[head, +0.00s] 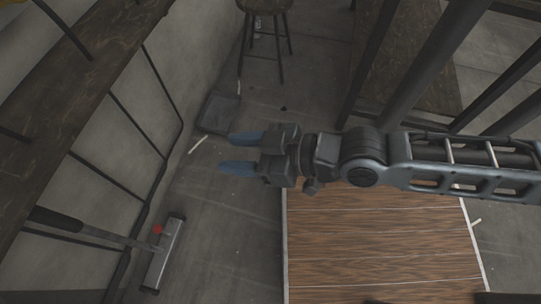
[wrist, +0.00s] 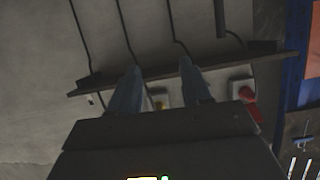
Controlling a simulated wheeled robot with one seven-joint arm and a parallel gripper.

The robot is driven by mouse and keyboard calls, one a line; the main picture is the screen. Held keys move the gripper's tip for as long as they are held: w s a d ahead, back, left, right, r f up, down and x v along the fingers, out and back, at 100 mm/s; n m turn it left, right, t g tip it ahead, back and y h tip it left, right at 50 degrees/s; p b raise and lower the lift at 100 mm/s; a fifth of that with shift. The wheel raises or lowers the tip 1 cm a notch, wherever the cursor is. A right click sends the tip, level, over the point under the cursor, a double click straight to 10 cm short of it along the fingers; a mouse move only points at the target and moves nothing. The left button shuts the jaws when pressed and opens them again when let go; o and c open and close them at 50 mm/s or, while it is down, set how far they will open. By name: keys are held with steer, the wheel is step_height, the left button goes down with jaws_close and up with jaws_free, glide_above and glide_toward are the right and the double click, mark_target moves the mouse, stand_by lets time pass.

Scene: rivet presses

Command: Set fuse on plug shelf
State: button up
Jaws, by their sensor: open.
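My gripper (head: 236,154) is open, its two blue fingers pointing left over the grey floor in the head view. Nothing shows between the fingers there. The fingers also show in the wrist view (wrist: 160,82). Beyond them a narrow dark shelf (wrist: 220,64) runs along a grey wall, with dark cables meeting it. This may be the plug shelf. I cannot identify the fuse for certain.
A dark wooden board (head: 60,110) with thin metal supports runs along the left. A stool (head: 265,8) stands at the top. A wood-patterned panel (head: 375,245) lies below my arm.

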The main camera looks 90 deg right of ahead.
steer(key=s+a+r+n+t+y, duration=0.1)
steer(key=s+a+r+n+y, duration=0.2)
steer(key=s+a+r, duration=0.1)
steer(key=shift+s+a+r, duration=0.3)
steer(key=shift+s+r, duration=0.45)
steer(key=shift+r, duration=0.2)
